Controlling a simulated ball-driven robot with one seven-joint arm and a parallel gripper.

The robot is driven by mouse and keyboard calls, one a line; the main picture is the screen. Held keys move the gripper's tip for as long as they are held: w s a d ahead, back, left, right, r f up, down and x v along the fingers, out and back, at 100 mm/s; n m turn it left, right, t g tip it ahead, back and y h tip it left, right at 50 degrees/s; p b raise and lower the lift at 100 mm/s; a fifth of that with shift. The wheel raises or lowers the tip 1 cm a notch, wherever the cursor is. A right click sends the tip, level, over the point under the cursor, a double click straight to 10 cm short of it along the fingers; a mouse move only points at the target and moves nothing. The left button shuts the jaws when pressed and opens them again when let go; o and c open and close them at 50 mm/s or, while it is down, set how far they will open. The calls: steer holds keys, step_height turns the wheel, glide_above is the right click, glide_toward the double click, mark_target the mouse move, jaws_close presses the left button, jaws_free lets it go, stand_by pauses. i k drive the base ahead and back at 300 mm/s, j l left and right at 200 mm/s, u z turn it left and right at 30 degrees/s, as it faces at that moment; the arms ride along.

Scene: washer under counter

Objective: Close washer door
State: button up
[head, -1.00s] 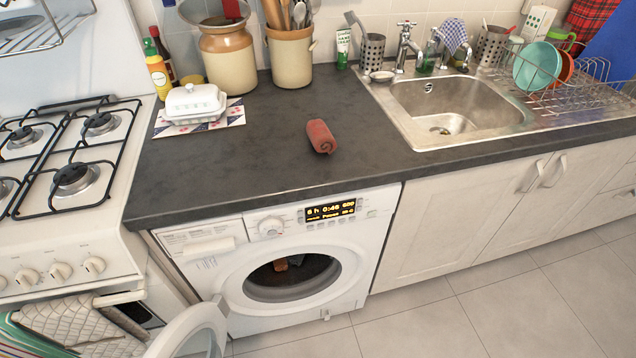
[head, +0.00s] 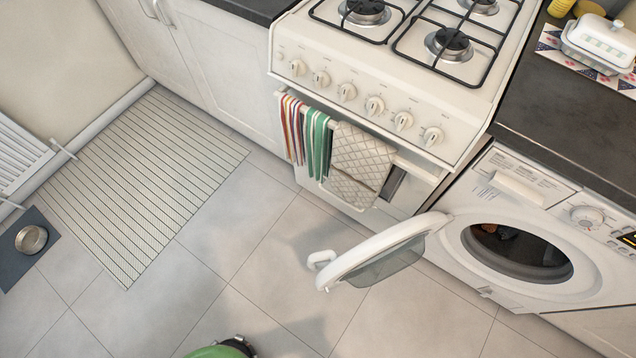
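The white washer (head: 560,232) stands under the dark counter at the right of the head view. Its round door (head: 385,243) is wide open, swung out to the left over the floor and hinged at the left side of the opening. A white handle or latch (head: 321,261) shows at the door's free end. The drum opening (head: 515,250) is uncovered, with some dark and reddish cloth inside. My gripper is not in view.
The cooker (head: 390,80) stands left of the washer, with towels (head: 345,160) hanging from its front rail close to the door. A striped mat (head: 140,180) and a metal bowl (head: 31,239) lie at the left. Tiled floor (head: 260,270) before the door is mostly clear. A green rounded thing (head: 225,350) shows at the bottom edge.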

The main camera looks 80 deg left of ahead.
mark_target(387, 244)
steer(key=k+j+u, duration=0.15)
steer(key=k+j, duration=0.2)
steer(key=k+j+u, duration=0.1)
steer(key=k+j, duration=0.2)
steer(key=j, duration=0.15)
steer(key=k+j+u, duration=0.15)
steer(key=j, duration=0.3)
steer(key=i+j+u, duration=0.15)
steer(key=j, duration=0.2)
steer(key=i+j+u, duration=0.15)
steer(key=i+j, duration=0.15)
